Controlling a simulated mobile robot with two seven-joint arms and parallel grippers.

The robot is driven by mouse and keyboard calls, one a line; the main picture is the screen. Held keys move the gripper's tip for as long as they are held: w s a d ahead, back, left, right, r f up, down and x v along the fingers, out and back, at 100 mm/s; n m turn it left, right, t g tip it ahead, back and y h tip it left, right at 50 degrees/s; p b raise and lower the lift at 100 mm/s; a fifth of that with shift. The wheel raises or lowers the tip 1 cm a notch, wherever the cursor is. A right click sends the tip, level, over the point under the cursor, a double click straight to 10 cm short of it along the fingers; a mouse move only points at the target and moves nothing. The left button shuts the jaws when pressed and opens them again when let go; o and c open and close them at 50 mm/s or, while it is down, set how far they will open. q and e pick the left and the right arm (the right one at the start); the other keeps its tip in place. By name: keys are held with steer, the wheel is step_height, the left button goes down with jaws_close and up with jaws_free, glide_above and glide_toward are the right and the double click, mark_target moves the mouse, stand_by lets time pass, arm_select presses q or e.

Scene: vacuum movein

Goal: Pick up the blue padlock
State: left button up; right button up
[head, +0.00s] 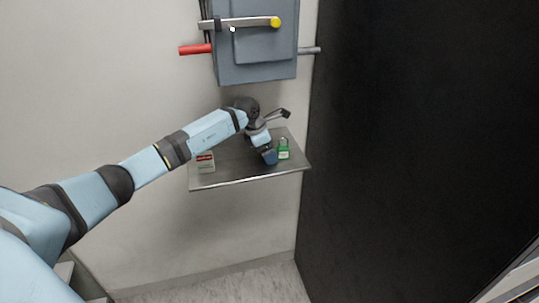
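A small shelf (235,176) on the wall carries the task's objects. A dark blue block, which looks like the blue padlock (270,158), is near the shelf's front edge, right at the tip of my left gripper (265,148). The gripper points down over it and hides its upper part. The fingers are too small and covered to show whether they are open or shut on it. A green padlock (283,150) stands just to the right, close to the gripper. My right gripper is not in view.
A red and white box (205,162) stands at the shelf's left end. A grey electrical box (258,55) with a lever (240,22) and a red handle (194,49) hangs above the shelf. A dark panel (415,130) rises at the right.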

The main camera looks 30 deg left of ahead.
arm_select(q)
steer(key=shift+s+r, duration=0.1)
steer(key=shift+r, duration=0.05)
steer(key=shift+s+r, duration=0.2)
steer(key=s+r+b, duration=0.2)
steer(key=s+r, duration=0.5)
steer(key=s, duration=0.6)
steer(key=shift+s+r, duration=0.2)
steer(key=shift+s, duration=0.05)
steer(key=shift+w+a, duration=0.1)
